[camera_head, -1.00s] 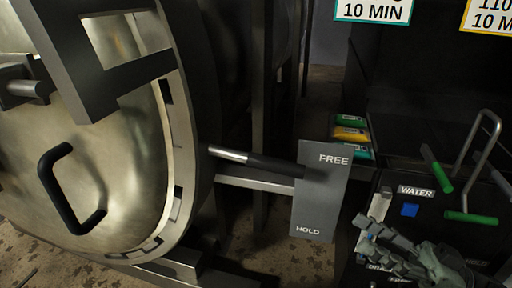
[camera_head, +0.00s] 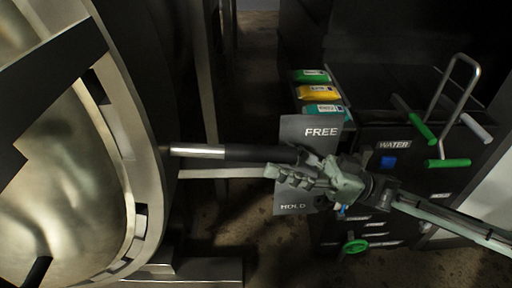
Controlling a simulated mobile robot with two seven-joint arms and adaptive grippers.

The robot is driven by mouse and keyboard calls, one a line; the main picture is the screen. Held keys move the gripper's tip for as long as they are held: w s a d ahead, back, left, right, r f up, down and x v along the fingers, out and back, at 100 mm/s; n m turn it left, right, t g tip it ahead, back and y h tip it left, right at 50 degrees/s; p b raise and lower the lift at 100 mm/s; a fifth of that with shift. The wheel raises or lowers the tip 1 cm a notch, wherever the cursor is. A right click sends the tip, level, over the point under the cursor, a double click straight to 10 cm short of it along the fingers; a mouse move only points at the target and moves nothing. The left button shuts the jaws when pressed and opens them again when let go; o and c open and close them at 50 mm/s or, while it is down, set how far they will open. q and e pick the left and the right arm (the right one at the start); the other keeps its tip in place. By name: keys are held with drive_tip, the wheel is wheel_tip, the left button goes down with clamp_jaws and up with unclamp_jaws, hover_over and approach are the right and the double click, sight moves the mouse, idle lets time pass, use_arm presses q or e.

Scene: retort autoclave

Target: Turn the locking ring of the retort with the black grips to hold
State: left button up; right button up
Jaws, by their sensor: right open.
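The retort's locking ring (camera_head: 121,150) curves around the pale metal door (camera_head: 65,185) at the left. A lever with a metal rod (camera_head: 197,151) and a black grip (camera_head: 255,153) sticks out right from the ring. The grip's end lies in front of a grey plate (camera_head: 292,128) marked FREE at the top and HOLD at the bottom, nearer FREE. My right gripper (camera_head: 283,171) is open, its fingers by the outer end of the grip, partly covering the plate. I cannot tell whether it touches the grip. My left gripper is out of view.
A dark cabinet (camera_head: 447,181) with a WATER label, a blue button (camera_head: 388,162) and green-handled levers (camera_head: 447,163) stands at the right. Colored packs (camera_head: 318,92) lie behind the plate. A green handwheel (camera_head: 354,246) sits low. Bare floor shows below the lever.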

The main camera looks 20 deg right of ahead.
sight(230, 144)
drive_tip(key=shift+r+x, duration=0.25)
drive_tip(key=shift+x, duration=1.7)
drive_tip(key=shift+f, duration=0.1)
drive_tip(key=c, duration=0.7)
drive_tip(key=shift+s, duration=0.1)
clamp_jaws()
